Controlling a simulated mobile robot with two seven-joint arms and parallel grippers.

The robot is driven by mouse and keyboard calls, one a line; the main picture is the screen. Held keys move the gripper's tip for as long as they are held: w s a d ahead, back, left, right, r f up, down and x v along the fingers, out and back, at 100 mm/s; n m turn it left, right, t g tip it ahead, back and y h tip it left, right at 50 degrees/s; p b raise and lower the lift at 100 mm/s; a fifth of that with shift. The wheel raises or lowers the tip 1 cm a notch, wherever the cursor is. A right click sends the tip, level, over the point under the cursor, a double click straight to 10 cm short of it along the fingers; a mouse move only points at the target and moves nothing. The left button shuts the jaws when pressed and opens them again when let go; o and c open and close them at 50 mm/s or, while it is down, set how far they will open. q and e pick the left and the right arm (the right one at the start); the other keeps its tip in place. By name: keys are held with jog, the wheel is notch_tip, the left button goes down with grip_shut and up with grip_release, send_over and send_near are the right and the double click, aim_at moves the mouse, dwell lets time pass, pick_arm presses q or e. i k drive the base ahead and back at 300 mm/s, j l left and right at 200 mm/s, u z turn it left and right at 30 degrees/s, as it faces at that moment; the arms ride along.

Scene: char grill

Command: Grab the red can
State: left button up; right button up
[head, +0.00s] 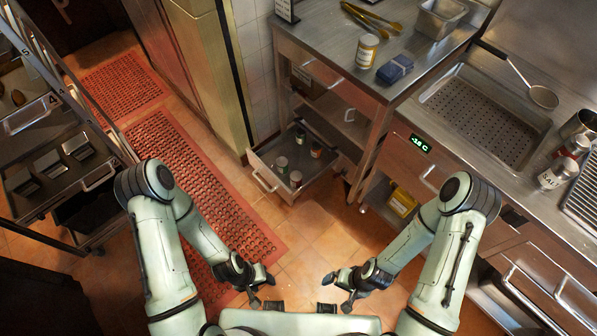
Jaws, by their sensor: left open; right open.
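No can is plainly red all over. Two cans with white and reddish parts stand on the right counter: a nearer can (557,173) and one just behind it (574,147). Several small cans stand in a pulled-out low drawer (262,177); one of them (316,149) looks dark with a reddish tint, too small to be sure. My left gripper (262,291) is open and empty, low in front of my body. My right gripper (337,292) is open and empty beside it. Both are well apart from every can.
A steel table (330,48) holds tongs, a yellow-and-white can (367,51) and a folded blue cloth (395,69). A tray rack (62,165) stands left. Red mats (190,180) and bare tiles lie between.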

aim_at(296, 177)
jog(key=i+u, duration=0.1)
jog(key=i, duration=1.15)
jog(key=i+l+u, duration=0.1)
jog(key=u, duration=1.15)
jog(key=i+l, duration=0.05)
